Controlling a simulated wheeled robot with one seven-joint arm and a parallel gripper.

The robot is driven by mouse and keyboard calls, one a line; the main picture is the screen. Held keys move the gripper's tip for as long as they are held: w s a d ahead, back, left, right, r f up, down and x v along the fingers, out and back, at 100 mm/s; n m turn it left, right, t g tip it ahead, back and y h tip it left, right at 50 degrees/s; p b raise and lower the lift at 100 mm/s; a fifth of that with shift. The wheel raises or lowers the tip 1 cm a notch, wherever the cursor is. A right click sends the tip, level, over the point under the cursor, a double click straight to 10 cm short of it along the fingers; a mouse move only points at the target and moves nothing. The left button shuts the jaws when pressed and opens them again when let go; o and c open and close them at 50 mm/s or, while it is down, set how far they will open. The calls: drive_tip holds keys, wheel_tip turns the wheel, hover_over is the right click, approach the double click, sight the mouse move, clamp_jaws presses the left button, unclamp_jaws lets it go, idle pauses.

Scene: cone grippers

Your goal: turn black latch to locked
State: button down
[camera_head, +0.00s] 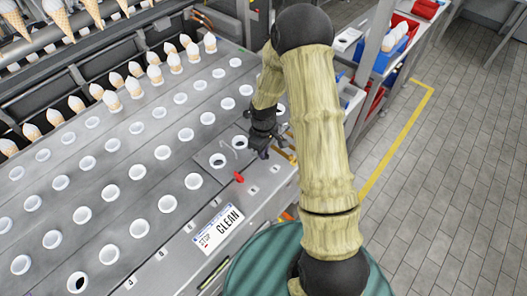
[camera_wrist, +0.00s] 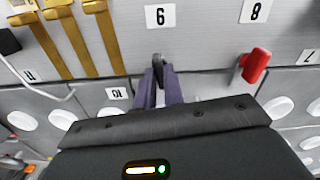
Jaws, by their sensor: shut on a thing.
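The black latch (camera_wrist: 158,60) shows in the wrist view as a small dark tip between and just beyond my purple fingers, below the label 6. My gripper (camera_wrist: 161,84) is shut on the black latch. The fingers hide most of the latch, so its turned angle is hard to tell. In the head view my gripper (camera_head: 262,154) is at the right edge of the grey panel, and the latch is not distinguishable there.
A red latch (camera_wrist: 256,65) stands to the right of my gripper; it also shows in the head view (camera_head: 239,177). Brass bars (camera_wrist: 60,35) and a pale hooked wire (camera_wrist: 50,95) lie to the left. The panel (camera_head: 110,160) has many white-rimmed holes, with cones behind.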

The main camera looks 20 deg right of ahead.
drive_tip(key=shift+w+r+m, duration=0.1)
drive_tip(key=shift+m, duration=0.4)
drive_tip(key=c, duration=1.5)
unclamp_jaws()
drive_tip(key=shift+r, duration=0.1)
wheel_tip(320, 180, up, 17)
drive_tip(key=b, duration=0.3)
drive_tip(key=s+m+t, duration=0.2)
drive_tip(key=s+m, duration=0.5)
drive_tip(key=s, duration=0.8)
drive_tip(key=shift+s+d+t, duration=0.15)
drive_tip(key=shift+s+t, duration=0.15)
drive_tip(key=shift+s, duration=0.1)
